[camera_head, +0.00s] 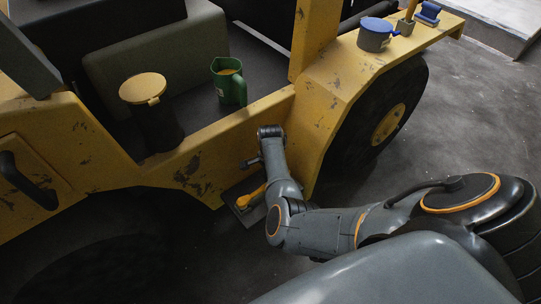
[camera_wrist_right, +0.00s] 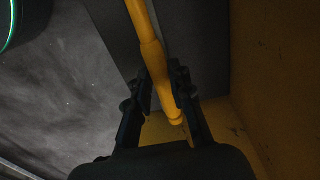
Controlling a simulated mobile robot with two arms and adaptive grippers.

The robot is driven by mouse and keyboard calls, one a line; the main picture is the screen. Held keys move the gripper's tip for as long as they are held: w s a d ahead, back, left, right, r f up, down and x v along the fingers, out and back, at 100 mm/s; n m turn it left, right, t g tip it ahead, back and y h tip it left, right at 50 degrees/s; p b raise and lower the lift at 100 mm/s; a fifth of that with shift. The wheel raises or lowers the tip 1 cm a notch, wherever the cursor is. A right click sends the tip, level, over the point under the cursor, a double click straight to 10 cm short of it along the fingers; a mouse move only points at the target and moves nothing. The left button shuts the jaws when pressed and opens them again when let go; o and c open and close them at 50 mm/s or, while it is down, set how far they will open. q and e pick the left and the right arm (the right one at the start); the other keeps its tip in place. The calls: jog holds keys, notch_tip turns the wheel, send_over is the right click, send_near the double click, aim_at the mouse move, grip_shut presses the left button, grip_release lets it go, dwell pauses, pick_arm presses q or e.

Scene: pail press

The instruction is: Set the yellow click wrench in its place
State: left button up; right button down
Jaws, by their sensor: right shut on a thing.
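The yellow click wrench (camera_head: 250,197) shows partly in the head view, low beside the yellow vehicle body, in front of or on a grey plate (camera_head: 232,192). My right arm hides part of it. In the right wrist view the wrench (camera_wrist_right: 150,57) is a yellow rod running down from the top edge. My right gripper (camera_wrist_right: 162,85) is shut on it near its lower end. Its fingers are hidden behind my arm in the head view. I cannot tell whether the wrench touches the plate. My left gripper is not in view.
A green jug (camera_head: 229,85) and a dark container with a yellow lid (camera_head: 143,88) stand in the vehicle. A blue-lidded pot (camera_head: 376,38) sits on the yellow fender (camera_head: 335,80) above a wheel (camera_head: 385,115). Concrete floor (camera_head: 460,110) is clear at right.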

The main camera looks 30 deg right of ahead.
dwell(0.4)
jog(key=c, duration=1.1)
grip_release()
jog(key=shift+r, duration=0.1)
notch_tip(320, 180, up, 12)
